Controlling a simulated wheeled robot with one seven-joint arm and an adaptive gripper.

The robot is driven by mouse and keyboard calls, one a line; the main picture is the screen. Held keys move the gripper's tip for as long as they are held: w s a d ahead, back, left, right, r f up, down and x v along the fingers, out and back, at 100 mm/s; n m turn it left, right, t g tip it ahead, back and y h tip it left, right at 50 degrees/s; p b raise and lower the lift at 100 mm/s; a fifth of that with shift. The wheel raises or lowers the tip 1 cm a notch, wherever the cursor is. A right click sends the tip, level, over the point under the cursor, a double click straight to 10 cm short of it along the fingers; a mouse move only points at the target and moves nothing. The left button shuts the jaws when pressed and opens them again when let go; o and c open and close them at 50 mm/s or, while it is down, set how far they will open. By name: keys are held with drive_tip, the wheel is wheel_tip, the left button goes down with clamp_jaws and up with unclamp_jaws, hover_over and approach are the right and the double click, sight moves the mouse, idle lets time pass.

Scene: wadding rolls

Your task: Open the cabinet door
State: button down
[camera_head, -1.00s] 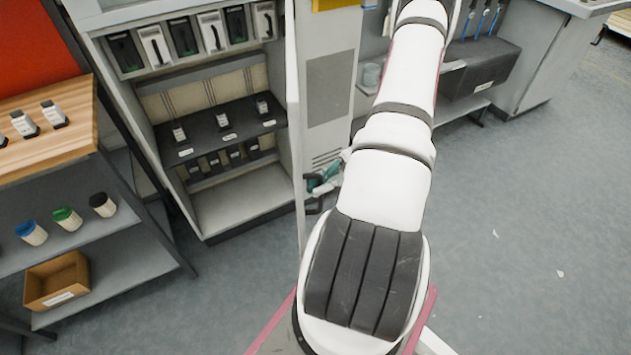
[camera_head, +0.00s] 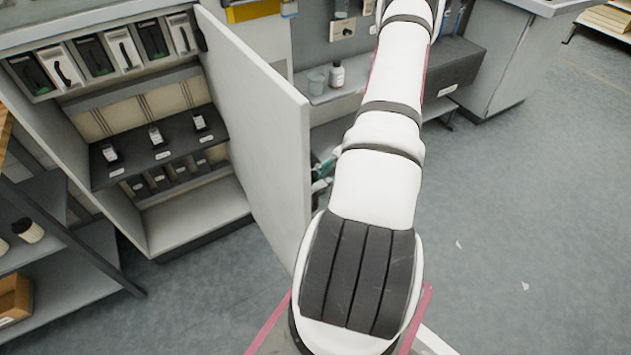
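A dark shelf rack (camera_head: 75,262) stands close at the left, with a cardboard box (camera_head: 14,298) on it. A counter shelf with a white bottle (camera_head: 337,74) is behind the door.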

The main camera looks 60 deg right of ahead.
idle(0.3)
drive_tip(key=c, duration=1.9)
unclamp_jaws()
drive_tip(key=shift+d, duration=0.15)
drive_tip(key=v, duration=1.2)
